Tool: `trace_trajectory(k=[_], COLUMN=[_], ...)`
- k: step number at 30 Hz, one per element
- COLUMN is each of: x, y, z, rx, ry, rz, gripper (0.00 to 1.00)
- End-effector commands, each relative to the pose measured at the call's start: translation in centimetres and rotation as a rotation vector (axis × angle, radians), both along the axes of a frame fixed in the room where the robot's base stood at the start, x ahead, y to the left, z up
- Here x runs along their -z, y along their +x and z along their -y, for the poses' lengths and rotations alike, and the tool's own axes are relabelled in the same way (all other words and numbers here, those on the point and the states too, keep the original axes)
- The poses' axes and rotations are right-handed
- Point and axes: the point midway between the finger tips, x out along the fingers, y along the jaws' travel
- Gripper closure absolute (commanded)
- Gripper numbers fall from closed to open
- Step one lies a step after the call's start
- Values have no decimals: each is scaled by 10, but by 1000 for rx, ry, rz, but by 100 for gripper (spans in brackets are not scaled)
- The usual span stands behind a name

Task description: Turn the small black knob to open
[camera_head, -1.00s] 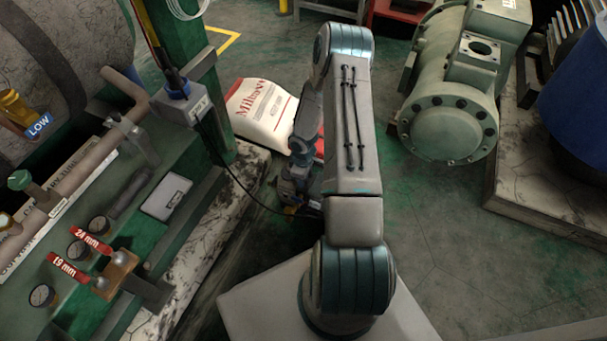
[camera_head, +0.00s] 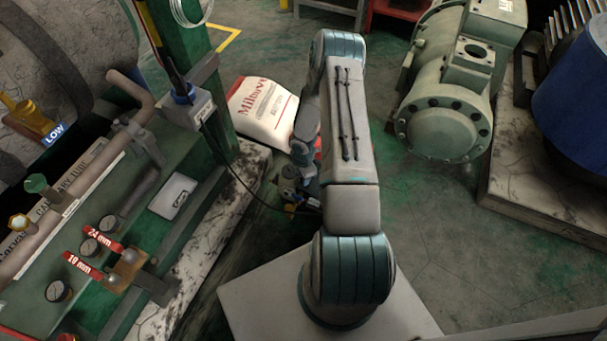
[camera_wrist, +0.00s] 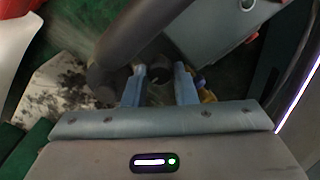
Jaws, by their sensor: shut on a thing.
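In the wrist view, the two blue fingers of my gripper (camera_wrist: 159,68) point away from me, with a gap between them. A small dark round part (camera_wrist: 160,76), apparently the small black knob, shows between the fingers; its shape is blurred and its turn angle cannot be told. In the head view my arm largely hides the gripper.
A thick dark curved hose or handle (camera_wrist: 135,32) crosses close above the fingers in the wrist view. A white and red sack (camera_head: 262,108) lies behind the small machine. A green bench with gauges (camera_head: 58,290) stands at left, a compressor (camera_head: 440,130) at right. A black cable (camera_head: 235,180) runs toward the machine.

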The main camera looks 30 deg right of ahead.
Motion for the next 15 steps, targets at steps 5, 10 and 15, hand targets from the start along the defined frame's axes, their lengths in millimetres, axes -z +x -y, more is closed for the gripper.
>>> trace_trajectory(k=[5,10,15], x=[-1,0,0], y=[0,0,0], z=[1,1,1], rx=[-58,-84,-90], ry=[-2,-2,-2], rz=[-1,0,0], gripper=[98,98,98])
